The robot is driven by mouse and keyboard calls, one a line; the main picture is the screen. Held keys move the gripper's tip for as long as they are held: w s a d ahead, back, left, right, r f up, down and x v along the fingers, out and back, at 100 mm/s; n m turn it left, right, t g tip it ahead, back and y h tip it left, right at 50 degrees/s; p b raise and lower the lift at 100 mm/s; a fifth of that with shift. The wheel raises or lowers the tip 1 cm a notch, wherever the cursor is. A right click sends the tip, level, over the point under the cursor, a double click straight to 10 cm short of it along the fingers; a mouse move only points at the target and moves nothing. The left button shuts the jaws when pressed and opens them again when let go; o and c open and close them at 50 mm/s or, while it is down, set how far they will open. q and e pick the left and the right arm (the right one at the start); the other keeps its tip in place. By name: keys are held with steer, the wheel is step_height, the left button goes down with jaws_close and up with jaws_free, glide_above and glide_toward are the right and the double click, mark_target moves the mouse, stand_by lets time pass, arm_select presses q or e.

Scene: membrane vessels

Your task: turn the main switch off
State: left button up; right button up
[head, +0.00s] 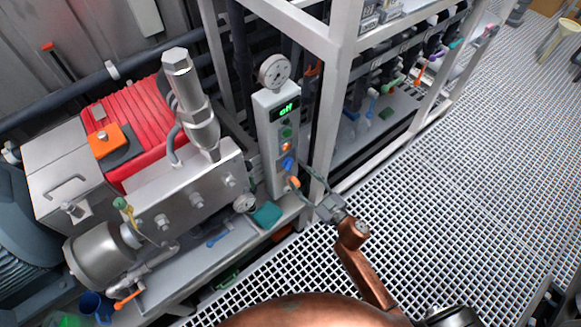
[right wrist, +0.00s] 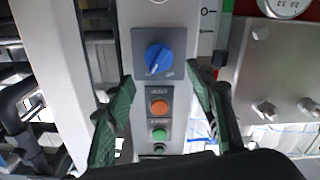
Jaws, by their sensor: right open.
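The main switch is a blue rotary knob (head: 288,163) low on the front of the grey control box (head: 278,140). The box's display (head: 286,109) shows green letters that read "off". In the right wrist view the blue knob (right wrist: 158,58) sits on a dark square plate, and a pale mark on it points to the lower left. My right gripper (head: 299,179) is in front of the box near the knob. Its green-padded fingers (right wrist: 160,84) are open on either side of the panel, with nothing between them touching the knob. My left gripper is out of view.
An orange button (right wrist: 159,106) and a green button (right wrist: 159,134) are beside the knob on the panel. A round gauge (head: 273,72) tops the box. A red-topped machine (head: 137,120) stands left, and a white frame post (head: 334,110) right. Open grating floor (head: 440,210) lies right.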

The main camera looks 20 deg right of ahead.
mark_target(291, 166)
steer(key=b+x, duration=0.1)
steer(key=x, duration=0.4)
steer(key=shift+w+f, duration=0.15)
steer(key=shift+w+a+b, duration=0.2)
steer(key=shift+w+b, duration=0.1)
steer(key=shift+w, duration=0.25)
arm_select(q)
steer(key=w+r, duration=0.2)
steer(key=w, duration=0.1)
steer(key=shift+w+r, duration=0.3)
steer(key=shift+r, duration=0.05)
arm_select(e)
steer(key=shift+c, duration=0.7)
steer(key=c, duration=1)
